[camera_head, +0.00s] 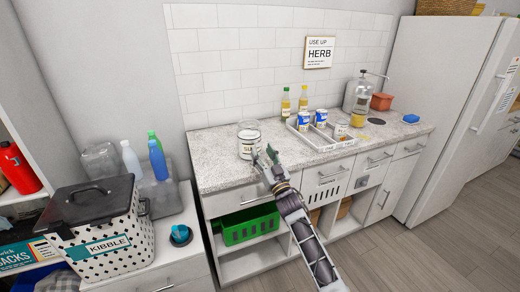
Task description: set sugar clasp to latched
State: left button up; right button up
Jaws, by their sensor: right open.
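A canister (249,141) stands upright on the speckled counter (225,150), near its front left. It has a white label that begins with "SU", partly covered, so it looks like the sugar container. Its lid and rim show at the top, but the clasp is too small to make out. My right gripper (265,160) is open at the counter's front edge, just in front of and slightly right of the canister. Its fingers overlap the canister's lower right in the picture. I cannot tell whether they touch it. My left gripper is not in view.
A divided tray (322,143) with blue-and-white cans stands right of the canister. Two yellow bottles (303,98) and a glass dispenser (359,97) are behind. A kibble bin (100,240) stands at left. The counter left of the canister is clear.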

aim_at(257, 145)
jog(key=shift+x, duration=1.4)
jog(key=c, duration=1)
